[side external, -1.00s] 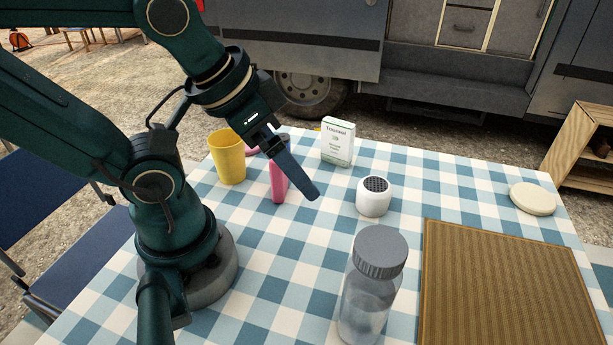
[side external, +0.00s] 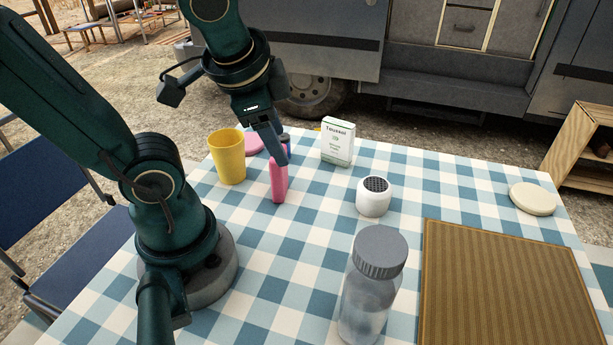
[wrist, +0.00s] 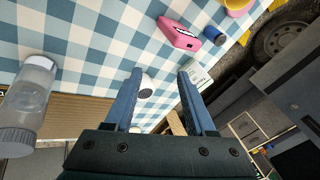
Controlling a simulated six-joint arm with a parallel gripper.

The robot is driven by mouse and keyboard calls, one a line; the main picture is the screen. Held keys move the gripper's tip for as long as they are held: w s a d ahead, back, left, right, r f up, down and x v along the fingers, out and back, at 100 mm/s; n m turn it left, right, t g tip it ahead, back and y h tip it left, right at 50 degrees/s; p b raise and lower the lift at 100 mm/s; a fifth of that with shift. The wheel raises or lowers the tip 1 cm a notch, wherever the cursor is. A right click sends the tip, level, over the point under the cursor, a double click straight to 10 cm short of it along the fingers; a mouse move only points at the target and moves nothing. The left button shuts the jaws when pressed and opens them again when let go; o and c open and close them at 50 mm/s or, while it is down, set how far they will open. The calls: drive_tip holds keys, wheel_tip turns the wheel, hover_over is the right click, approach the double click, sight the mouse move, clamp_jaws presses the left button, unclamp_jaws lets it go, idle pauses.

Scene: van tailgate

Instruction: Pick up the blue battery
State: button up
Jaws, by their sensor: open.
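The blue battery (side external: 286,139) is a small dark blue cylinder on the checked tablecloth, mostly hidden behind my gripper and a pink object in the side view. It shows more clearly in the wrist view (wrist: 214,36), beside the pink object and off to the upper right of my jaws. My gripper (side external: 279,158) hangs above the far part of the table, close to the battery in the side view. In the wrist view my two blue fingers (wrist: 158,78) are apart with nothing held between them.
The pink object (side external: 278,181) stands near the battery. A yellow cup (side external: 230,160) is left of it. A white box (side external: 338,146) and a white round speaker (side external: 373,202) stand right. A clear bottle (side external: 368,300) and brown ribbed mat (side external: 510,290) are nearer.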

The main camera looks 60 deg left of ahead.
sight(283, 141)
drive_tip(key=w+a+m+g+y, duration=0.1)
drive_tip(key=a, duration=0.1)
drive_tip(key=w+a+m+g+y, duration=0.1)
drive_tip(key=a, duration=0.2)
drive_tip(key=w+a+m+g+y, duration=0.1)
drive_tip(key=a+m+y, duration=0.1)
drive_tip(key=shift+w+a+f, duration=0.2)
drive_tip(key=shift+w+f, duration=0.15)
drive_tip(key=shift+f, duration=0.05)
drive_tip(key=w+a+f+m+g+y, duration=0.1)
drive_tip(key=w+a+f+m+y, duration=0.1)
drive_tip(key=f, duration=0.1)
drive_tip(key=w+a+f+m+g+y, duration=0.1)
drive_tip(key=w+a+f+m+y, duration=0.1)
drive_tip(key=a+f+m, duration=0.1)
drive_tip(key=w+a+f+m+g+y, duration=0.1)
drive_tip(key=w+a+f+m+y, duration=0.1)
drive_tip(key=f, duration=0.3)
drive_tip(key=shift+w+a+f+m, duration=0.2)
drive_tip(key=shift+a+m, duration=0.1)
drive_tip(key=shift+m, duration=0.3)
drive_tip(key=shift+s+f, duration=0.15)
drive_tip(key=shift+f, duration=0.1)
drive_tip(key=shift+s+a+f, duration=0.1)
drive_tip(key=shift+a+f, duration=0.1)
drive_tip(key=shift+a, duration=0.05)
drive_tip(key=shift+x, duration=2.25)
